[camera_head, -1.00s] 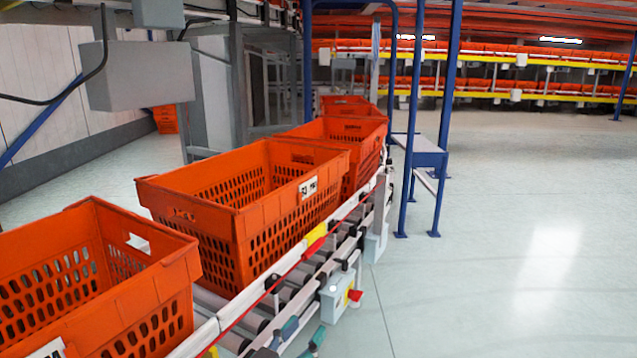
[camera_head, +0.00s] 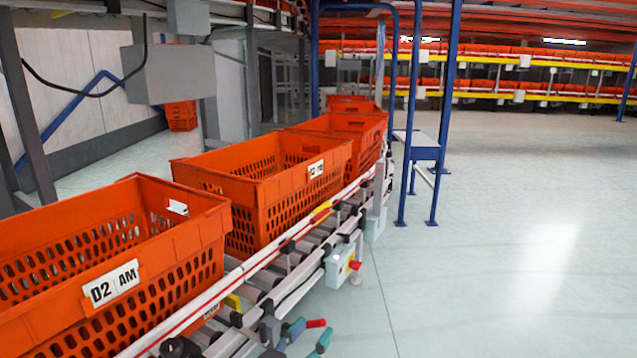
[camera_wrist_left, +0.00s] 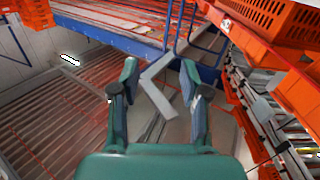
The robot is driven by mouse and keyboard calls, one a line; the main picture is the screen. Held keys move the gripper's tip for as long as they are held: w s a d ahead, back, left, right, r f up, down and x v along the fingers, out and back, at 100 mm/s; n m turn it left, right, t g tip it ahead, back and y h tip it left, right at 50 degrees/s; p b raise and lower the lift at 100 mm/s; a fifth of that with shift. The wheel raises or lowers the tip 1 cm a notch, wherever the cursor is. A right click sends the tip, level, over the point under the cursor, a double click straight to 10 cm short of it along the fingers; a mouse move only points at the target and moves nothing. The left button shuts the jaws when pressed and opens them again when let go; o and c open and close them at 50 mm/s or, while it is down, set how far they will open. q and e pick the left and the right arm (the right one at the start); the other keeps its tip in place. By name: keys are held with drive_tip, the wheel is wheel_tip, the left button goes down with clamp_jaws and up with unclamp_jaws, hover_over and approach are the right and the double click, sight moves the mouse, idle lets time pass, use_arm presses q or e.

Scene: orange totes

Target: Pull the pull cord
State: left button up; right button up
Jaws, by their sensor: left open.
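A thin red cord (camera_head: 203,307) runs along the white side rail of the roller conveyor, beside the orange totes. I take it for the pull cord. My left gripper (camera_head: 312,332) is low in the head view, its teal fingers to the right of the rail and apart from the cord in the picture. In the left wrist view its two fingers (camera_wrist_left: 160,80) stand apart with nothing between them, and the totes and conveyor side are to their right. A small red piece (camera_head: 316,323) shows right at the fingertips; I cannot tell what it belongs to. My right gripper is not in view.
Orange totes stand in a row on the conveyor, the nearest one (camera_head: 180,265) labelled D2 AM. A grey control box (camera_head: 338,268) with a red button hangs on the conveyor side. Blue posts (camera_head: 437,150) stand behind it. The floor (camera_head: 500,250) at right is clear.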

use_arm(q)
drive_tip(key=s+a+f+n+g+y, duration=0.2)
drive_tip(key=a+f+g, duration=0.1)
drive_tip(key=f, duration=0.8)
drive_tip(key=s+a+f+n+g+y, duration=0.1)
drive_tip(key=s+a+f+g+y, duration=0.15)
drive_tip(key=f, duration=0.85)
drive_tip(key=s+a+f+n+g, duration=0.2)
drive_tip(key=s+a+f+g, duration=0.15)
drive_tip(key=s+f, duration=0.55)
drive_tip(key=s+a+f+n+g, duration=0.2)
drive_tip(key=s+f+g, duration=0.3)
drive_tip(key=s+f, duration=0.35)
wheel_tip(320, 180, up, 38)
drive_tip(key=s+g+p, duration=0.1)
drive_tip(key=p, duration=3.7)
drive_tip(key=shift+s+d, duration=0.15)
drive_tip(key=shift+d, duration=0.1)
drive_tip(key=shift+f+y, duration=0.2)
drive_tip(key=shift+y, duration=0.05)
